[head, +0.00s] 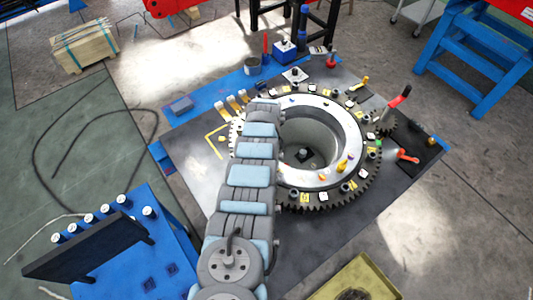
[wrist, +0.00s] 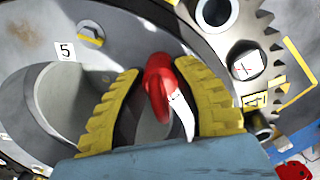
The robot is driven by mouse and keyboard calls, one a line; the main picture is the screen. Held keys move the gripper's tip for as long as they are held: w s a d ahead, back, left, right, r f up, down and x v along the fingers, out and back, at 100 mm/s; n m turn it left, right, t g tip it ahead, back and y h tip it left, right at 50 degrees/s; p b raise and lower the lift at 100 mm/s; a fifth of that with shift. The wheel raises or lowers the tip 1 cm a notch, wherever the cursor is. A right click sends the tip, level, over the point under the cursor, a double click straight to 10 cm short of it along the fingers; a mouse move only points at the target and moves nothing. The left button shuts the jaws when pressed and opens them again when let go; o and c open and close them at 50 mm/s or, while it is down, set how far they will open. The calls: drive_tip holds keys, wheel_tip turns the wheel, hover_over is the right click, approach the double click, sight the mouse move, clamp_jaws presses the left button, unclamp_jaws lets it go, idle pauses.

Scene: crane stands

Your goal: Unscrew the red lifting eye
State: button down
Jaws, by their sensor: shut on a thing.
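The red lifting eye (wrist: 155,78) sits between the two yellow ribbed fingers of my gripper (wrist: 158,70) in the wrist view. A white tag or strip hangs over its right side. My gripper is shut on the eye. The eye's lower end and thread are hidden from this angle. In the head view my arm reaches over the left side of the toothed ring (head: 318,208). There the arm hides the gripper tips and the held eye.
A label 5 (wrist: 65,50) and a hex bolt (wrist: 91,33) are left of the fingers. A toothed gear (wrist: 255,25) lies close on the right. In the head view, a red-handled lever (head: 400,97) stands at the ring's right, and a blue stand (head: 125,250) is at front left.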

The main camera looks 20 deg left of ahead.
drive_tip(key=n, duration=0.5)
idle(0.5)
drive_tip(key=shift+n, duration=0.4)
drive_tip(key=n, duration=0.4)
drive_tip(key=shift+n, duration=0.3)
drive_tip(key=shift+n, duration=0.7)
drive_tip(key=n+b, duration=0.1)
drive_tip(key=n, duration=0.2)
drive_tip(key=shift+n, duration=0.3)
